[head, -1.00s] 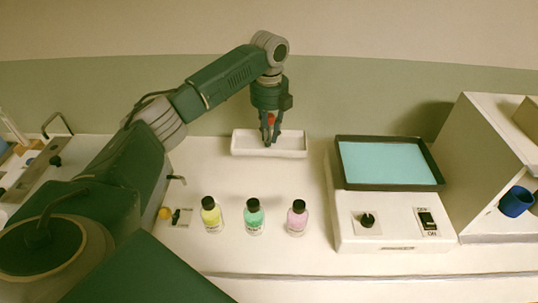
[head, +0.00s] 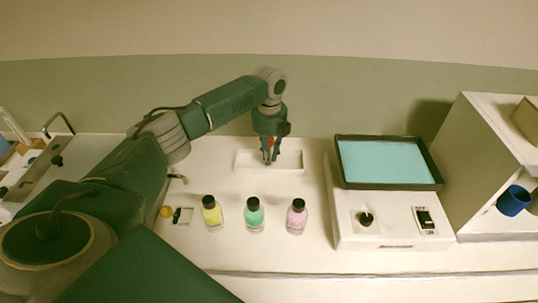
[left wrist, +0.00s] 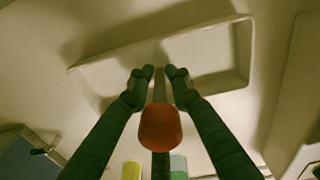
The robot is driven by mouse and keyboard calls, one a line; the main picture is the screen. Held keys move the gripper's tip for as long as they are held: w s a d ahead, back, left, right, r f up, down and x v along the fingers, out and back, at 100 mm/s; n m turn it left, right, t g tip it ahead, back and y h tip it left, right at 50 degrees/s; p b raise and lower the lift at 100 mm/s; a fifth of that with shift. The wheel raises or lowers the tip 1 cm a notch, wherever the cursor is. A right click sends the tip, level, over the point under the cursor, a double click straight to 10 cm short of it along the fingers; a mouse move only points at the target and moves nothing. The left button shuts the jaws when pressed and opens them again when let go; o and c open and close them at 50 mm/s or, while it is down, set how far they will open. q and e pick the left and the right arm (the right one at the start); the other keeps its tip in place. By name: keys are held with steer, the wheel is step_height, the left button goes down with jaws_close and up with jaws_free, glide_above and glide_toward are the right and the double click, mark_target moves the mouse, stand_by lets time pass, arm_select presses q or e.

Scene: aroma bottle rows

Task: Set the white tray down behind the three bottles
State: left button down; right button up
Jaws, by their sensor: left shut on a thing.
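The white tray (head: 292,161) is low at the table surface, behind the green bottle (head: 254,217) and the pink bottle (head: 297,218). I cannot tell whether it touches the table. The yellow bottle (head: 212,217) stands at the left end of the row. All three bottles are upright with black caps. My left gripper (head: 269,160) points down and is shut on the tray's near wall. In the left wrist view, the fingertips (left wrist: 160,72) overlap that wall of the tray (left wrist: 242,45), hiding part of it. My right gripper is out of view.
A white device (head: 395,229) with a teal-topped black tray (head: 390,163), a knob and a switch stands to the right. A shelf with a blue cup (head: 514,201) is farther right. The wall lies behind. Clear table separates the tray from the bottles.

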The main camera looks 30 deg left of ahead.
arm_select(q)
steer(key=c, duration=1.6)
jaws_free()
steer(key=shift+o, duration=0.2)
step_height(320, 180, up, 12)
steer(key=shift+r+b, duration=0.1)
steer(key=shift+b, duration=0.5)
